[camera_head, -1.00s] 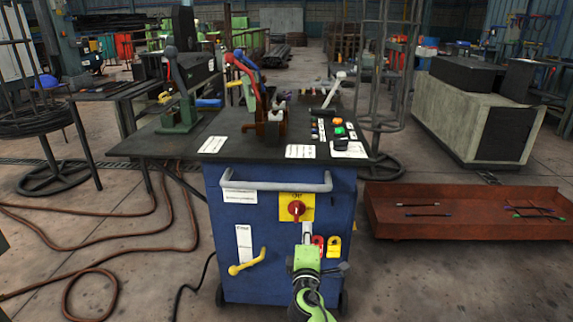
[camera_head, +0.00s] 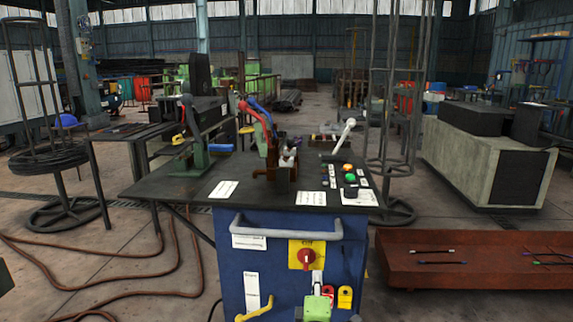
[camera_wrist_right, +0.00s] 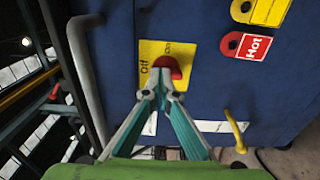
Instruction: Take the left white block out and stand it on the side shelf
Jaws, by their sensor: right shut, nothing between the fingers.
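A blue cabinet (camera_head: 270,270) with a dark top stands ahead of me. On its top is a brown fixture (camera_head: 284,172) with small pale pieces (camera_head: 288,157) in it. They are too small to tell as separate white blocks. A dark side shelf (camera_head: 160,188) extends from the cabinet's left. My right gripper (camera_head: 318,276) is in front of the cabinet's face, below the red rotary switch (camera_head: 306,257). In the right wrist view its fingers (camera_wrist_right: 161,94) are shut and empty. Their tips overlap the red knob (camera_wrist_right: 168,68); contact cannot be told. My left gripper is not in view.
A green lever tool (camera_head: 194,140) stands on the side shelf, with bare surface before it. A grey handle bar (camera_head: 285,230) juts from the cabinet front. A yellow handle (camera_head: 255,310) is lower left. A rust-red tray (camera_head: 470,270) lies at right. Hoses cross the left floor.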

